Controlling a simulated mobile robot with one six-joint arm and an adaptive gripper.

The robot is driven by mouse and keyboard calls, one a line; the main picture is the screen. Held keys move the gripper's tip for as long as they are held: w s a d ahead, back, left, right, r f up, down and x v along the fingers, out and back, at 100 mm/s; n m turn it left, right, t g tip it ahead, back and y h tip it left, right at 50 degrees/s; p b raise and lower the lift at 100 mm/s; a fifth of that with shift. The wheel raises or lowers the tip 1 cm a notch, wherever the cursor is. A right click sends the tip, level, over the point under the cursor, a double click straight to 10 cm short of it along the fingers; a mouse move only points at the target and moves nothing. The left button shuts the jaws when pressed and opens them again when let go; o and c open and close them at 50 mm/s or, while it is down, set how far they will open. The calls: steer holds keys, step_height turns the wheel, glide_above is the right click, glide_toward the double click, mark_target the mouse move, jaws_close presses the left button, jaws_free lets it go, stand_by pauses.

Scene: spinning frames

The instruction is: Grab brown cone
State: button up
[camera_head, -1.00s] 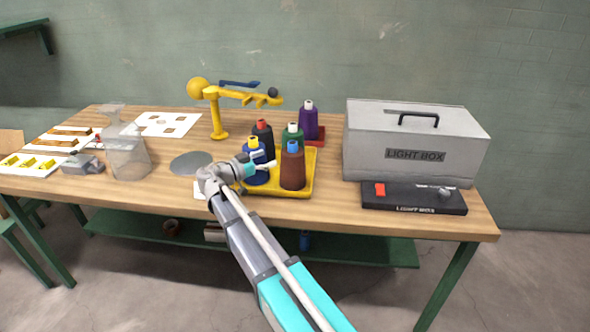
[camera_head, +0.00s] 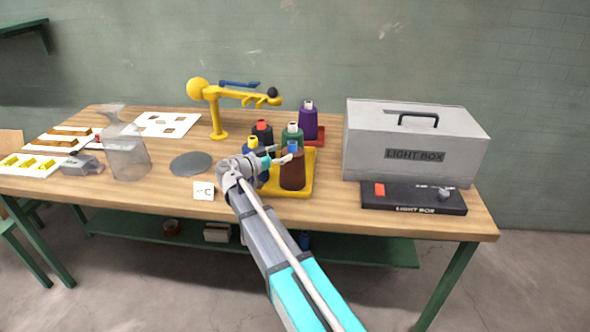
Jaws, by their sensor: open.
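The brown cone (camera_head: 292,173) with a blue top stands upright at the front right of a yellow tray (camera_head: 307,188) on the workbench. My gripper (camera_head: 287,154) is open, its fingertips at the upper left side of the brown cone near the blue top. One light finger overlaps the cone in the picture; I cannot tell whether it touches. The blue cone (camera_head: 251,146) with a yellow top is largely hidden behind my gripper and wrist.
A black cone (camera_head: 262,132) with a red top and a green cone (camera_head: 292,132) stand just behind. A purple cone (camera_head: 308,124) stands on a red tray (camera_head: 318,137). A grey light box (camera_head: 415,150) is to the right. A yellow stand (camera_head: 215,115) is behind left.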

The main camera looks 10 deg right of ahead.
mark_target(289, 150)
steer(key=shift+x, duration=2.15)
steer(key=shift+s, duration=0.15)
steer(key=shift+r, duration=0.1)
jaws_close()
